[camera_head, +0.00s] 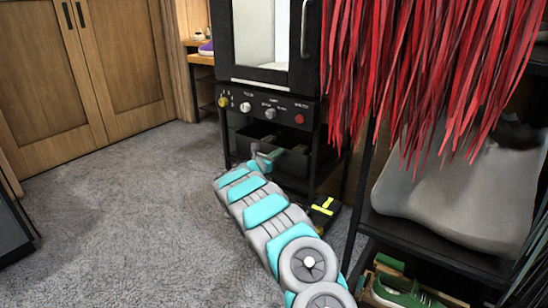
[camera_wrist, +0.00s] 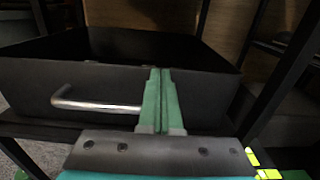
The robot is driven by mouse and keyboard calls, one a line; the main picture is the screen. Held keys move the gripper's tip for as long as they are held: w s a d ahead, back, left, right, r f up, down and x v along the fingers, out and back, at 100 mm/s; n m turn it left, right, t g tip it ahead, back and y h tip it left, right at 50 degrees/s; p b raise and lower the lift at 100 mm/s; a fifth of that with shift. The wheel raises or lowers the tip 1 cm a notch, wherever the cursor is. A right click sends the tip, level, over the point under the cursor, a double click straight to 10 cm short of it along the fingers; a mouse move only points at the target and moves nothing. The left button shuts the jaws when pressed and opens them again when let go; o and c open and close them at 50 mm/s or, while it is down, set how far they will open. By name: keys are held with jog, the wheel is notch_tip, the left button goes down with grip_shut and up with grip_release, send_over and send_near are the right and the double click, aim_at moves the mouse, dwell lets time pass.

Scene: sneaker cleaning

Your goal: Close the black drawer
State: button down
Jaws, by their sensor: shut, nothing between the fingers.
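The black drawer (camera_head: 252,143) sits low in the dark cabinet, under its row of knobs. In the wrist view the drawer (camera_wrist: 205,97) stands open, with its hollow inside visible over the front panel. A silver bar handle (camera_wrist: 95,103) is on the front panel. My gripper (camera_wrist: 160,72) has its green fingers shut together and empty, in front of the panel just right of the handle. I cannot tell whether the fingertips touch the panel. In the head view my gripper (camera_head: 300,149) is at the drawer, and my arm hides part of the area below.
The cabinet's black legs and frame (camera_head: 316,165) stand close around the drawer. A black and yellow item (camera_head: 323,210) is by my arm at right. Red hanging strips (camera_head: 420,70) and a shelf with green shoes (camera_head: 408,293) are at right. Grey carpet (camera_head: 120,215) is clear at left.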

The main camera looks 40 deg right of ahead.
jog(key=shift+w+d+r, duration=0.15)
jog(key=shift+r, duration=0.2)
jog(key=v, duration=1.4)
jog(key=s+d+r+m+g+y+p, duration=0.1)
jog(key=s+r+m+g, duration=0.4)
jog(key=s, duration=0.6)
jog(key=s+d+r+m+g+y+p, duration=0.1)
jog(key=s+r+m+g, duration=0.2)
jog(key=s+r+m, duration=0.65)
jog(key=s+a+f+m+g+y, duration=0.1)
jog(key=s+a+y, duration=0.15)
jog(key=s, duration=0.45)
jog(key=s+a+f+m+g+y, duration=0.1)
jog(key=s+a+m+y, duration=0.1)
jog(key=s+a, duration=0.35)
jog(key=s+a+f+m+t+y+p, duration=0.1)
jog(key=s+a+y, duration=0.4)
jog(key=s+a, duration=0.5)
jog(key=s+a+f+m+t+y+p, duration=0.1)
jog(key=s+a+f+m+y+p, duration=0.1)
jog(key=s+a, duration=0.9)
jog(key=a+f+m+y, duration=0.1)
jog(key=a+f+y, duration=0.1)
jog(key=a, duration=0.3)
jog(key=shift+y, duration=0.75)
jog(key=shift+a+f+m, duration=0.1)
jog(key=shift+f+m, duration=0.05)
jog(key=shift+m, duration=0.1)
